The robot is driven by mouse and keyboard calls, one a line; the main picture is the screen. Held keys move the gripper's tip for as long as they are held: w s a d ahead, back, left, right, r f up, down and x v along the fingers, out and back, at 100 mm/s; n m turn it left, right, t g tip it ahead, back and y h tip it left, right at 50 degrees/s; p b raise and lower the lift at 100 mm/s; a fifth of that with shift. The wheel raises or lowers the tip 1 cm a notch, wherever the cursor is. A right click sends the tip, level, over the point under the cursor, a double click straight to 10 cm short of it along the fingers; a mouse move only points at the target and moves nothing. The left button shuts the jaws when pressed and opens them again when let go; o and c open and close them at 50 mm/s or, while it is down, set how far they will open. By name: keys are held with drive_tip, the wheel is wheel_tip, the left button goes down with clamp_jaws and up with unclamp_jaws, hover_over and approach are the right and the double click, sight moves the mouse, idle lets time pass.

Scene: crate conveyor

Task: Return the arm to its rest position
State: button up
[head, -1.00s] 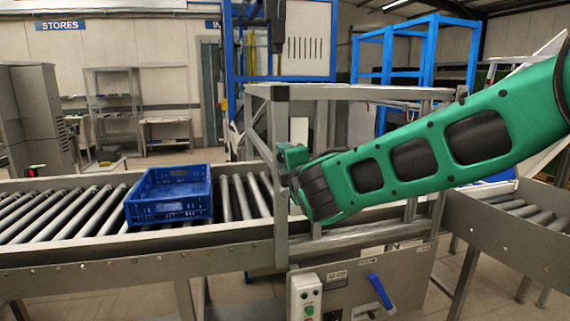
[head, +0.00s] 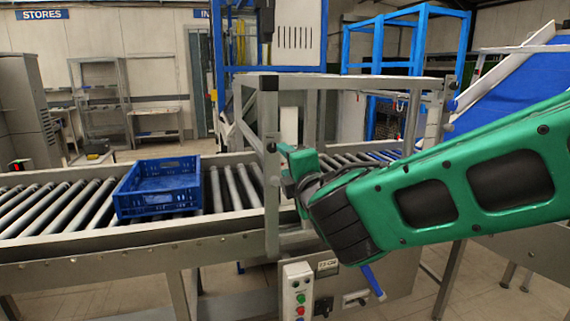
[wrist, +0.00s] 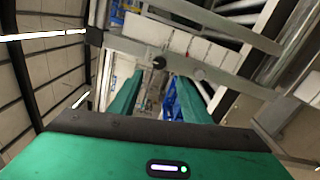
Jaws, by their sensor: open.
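My arm (head: 470,190), green with black inserts, reaches in from the right edge of the head view, at about the height of the conveyor frame. Its far end is in front of the grey metal frame. My gripper shows in the wrist view (wrist: 157,98) as two green fingers set apart, with nothing held between them. Something blue shows behind the right finger, too unclear to name. In the head view the fingers are mostly hidden behind the wrist, so I cannot tell how close they are to the frame.
A blue crate (head: 158,199), seemingly empty, sits on the roller conveyor (head: 60,216) at left, apart from my arm. The grey frame (head: 268,165) spans the conveyor. A control box (head: 297,290) and blue handle (head: 373,283) are below. A blue chute (head: 520,85) rises at right.

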drive_tip(key=w+d+f+m+g+h, duration=0.1)
drive_tip(key=d+f+m+g+h, duration=0.2)
drive_tip(key=d, duration=0.6)
drive_tip(key=d+f+m+h, duration=0.3)
drive_tip(key=d+f+m, duration=0.15)
drive_tip(key=d, duration=0.45)
drive_tip(key=s+d+f+m+g+h, duration=0.1)
drive_tip(key=s+d+f+m+g, duration=0.2)
drive_tip(key=d, duration=0.4)
drive_tip(key=s+d+f+m+g+h, duration=0.1)
drive_tip(key=s+d+f+m+g, duration=0.1)
drive_tip(key=s+d+f+m, duration=0.3)
drive_tip(key=s+d+f+m+g, duration=0.4)
drive_tip(key=s+d+m+g, duration=0.15)
drive_tip(key=s+d, duration=0.5)
drive_tip(key=s+f+m+g+y, duration=0.1)
drive_tip(key=s+m, duration=0.3)
drive_tip(key=s, duration=0.5)
drive_tip(key=s+a+f+m+g+y, duration=0.1)
drive_tip(key=s+m+g+y, duration=0.1)
drive_tip(key=s, duration=0.6)
drive_tip(key=m+g, duration=0.1)
drive_tip(key=m, duration=0.1)
drive_tip(key=shift+s+f+m, duration=0.25)
drive_tip(key=shift+s+m, duration=0.05)
drive_tip(key=shift+s, duration=0.1)
